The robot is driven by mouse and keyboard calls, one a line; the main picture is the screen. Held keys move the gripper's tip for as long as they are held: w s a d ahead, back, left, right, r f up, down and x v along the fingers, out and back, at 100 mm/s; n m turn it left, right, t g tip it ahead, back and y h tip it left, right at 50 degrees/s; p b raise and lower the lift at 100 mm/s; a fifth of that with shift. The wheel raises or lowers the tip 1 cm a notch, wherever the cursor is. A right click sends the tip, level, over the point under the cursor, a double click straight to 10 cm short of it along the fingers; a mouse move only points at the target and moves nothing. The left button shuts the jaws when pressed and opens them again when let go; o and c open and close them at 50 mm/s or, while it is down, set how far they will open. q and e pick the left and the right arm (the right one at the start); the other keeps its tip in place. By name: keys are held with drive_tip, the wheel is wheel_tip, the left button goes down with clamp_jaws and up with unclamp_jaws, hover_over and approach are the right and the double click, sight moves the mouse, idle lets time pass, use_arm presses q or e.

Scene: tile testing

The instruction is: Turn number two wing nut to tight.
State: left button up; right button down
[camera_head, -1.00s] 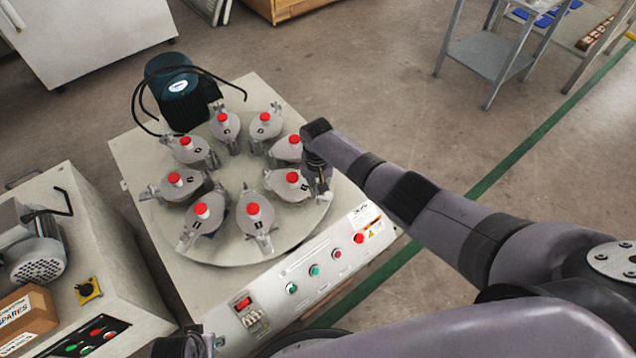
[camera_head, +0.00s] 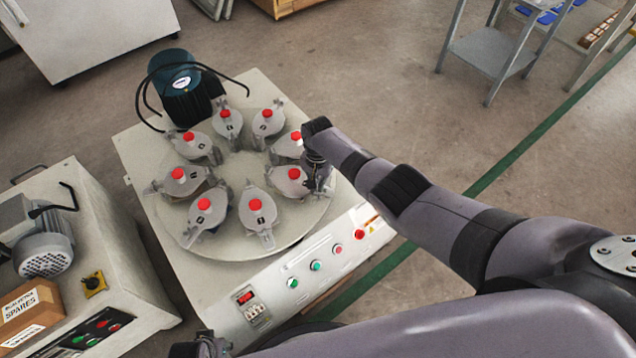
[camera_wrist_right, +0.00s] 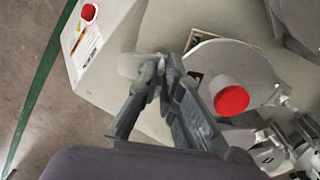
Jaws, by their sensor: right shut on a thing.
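The mill's pale turntable (camera_head: 262,240) carries several grey lidded jars in a ring, each with a red knob on its lid. My right gripper (camera_head: 321,178) is at the outer right end of the clamp on the right-hand jar (camera_head: 289,187). In the right wrist view my right gripper (camera_wrist_right: 155,65) is shut on a pale, blurred wing nut (camera_wrist_right: 130,65) beside that jar's lid (camera_wrist_right: 222,62). I cannot read the jar's number. A dark gripper part, apparently my left gripper (camera_head: 203,346), shows at the bottom edge; its fingers are unclear.
Neighbouring jars (camera_head: 266,122) stand close around the turntable. A dark motor (camera_head: 183,88) with black cables stands behind it. A control panel (camera_head: 325,258) with coloured buttons runs along the front. A machine (camera_head: 95,245) with a cardboard box (camera_head: 28,308) is at left.

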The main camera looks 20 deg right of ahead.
drive_tip(key=c, duration=1.8)
unclamp_jaws()
drive_tip(key=shift+o, duration=0.2)
wheel_tip(320, 180, up, 12)
